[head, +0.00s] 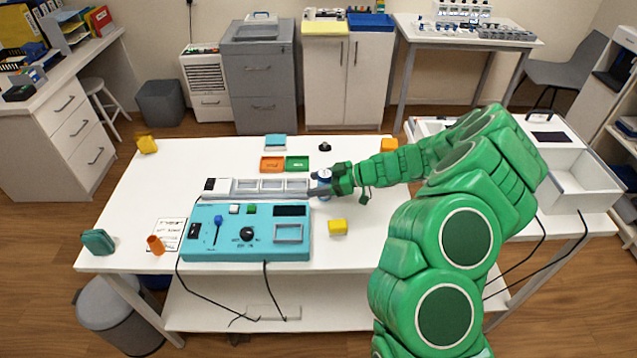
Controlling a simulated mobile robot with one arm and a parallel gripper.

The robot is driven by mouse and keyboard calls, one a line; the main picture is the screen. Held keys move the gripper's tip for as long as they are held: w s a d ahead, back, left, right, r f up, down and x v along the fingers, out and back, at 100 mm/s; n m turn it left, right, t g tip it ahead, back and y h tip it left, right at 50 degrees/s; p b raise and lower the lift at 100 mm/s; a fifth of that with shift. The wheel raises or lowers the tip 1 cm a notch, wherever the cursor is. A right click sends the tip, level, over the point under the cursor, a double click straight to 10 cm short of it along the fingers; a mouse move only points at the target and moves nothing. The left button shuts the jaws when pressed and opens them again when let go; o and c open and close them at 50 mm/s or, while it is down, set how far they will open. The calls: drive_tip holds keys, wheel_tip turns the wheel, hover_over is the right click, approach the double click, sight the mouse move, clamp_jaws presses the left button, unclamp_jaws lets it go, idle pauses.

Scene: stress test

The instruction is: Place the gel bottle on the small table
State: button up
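My green arm reaches in from the right, and my gripper (322,189) is low over the white table (350,255) in front of me. A small blue-and-white item (324,174), possibly the gel bottle, is upright right at the gripper's fingers. The fingers partly cover it, and I cannot tell whether they are closed on it or only around it. A smaller white table (470,37) with racks of bottles stands against the wall at the back right. I cannot tell which table is the small one.
A teal control box (245,245) and a tray strip (258,187) lie left of the gripper. Orange (272,164) and green (297,163) trays sit behind. A white open box (585,185) stands right. The white table's front right is mostly clear.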

drive_tip(key=shift+o, duration=0.8)
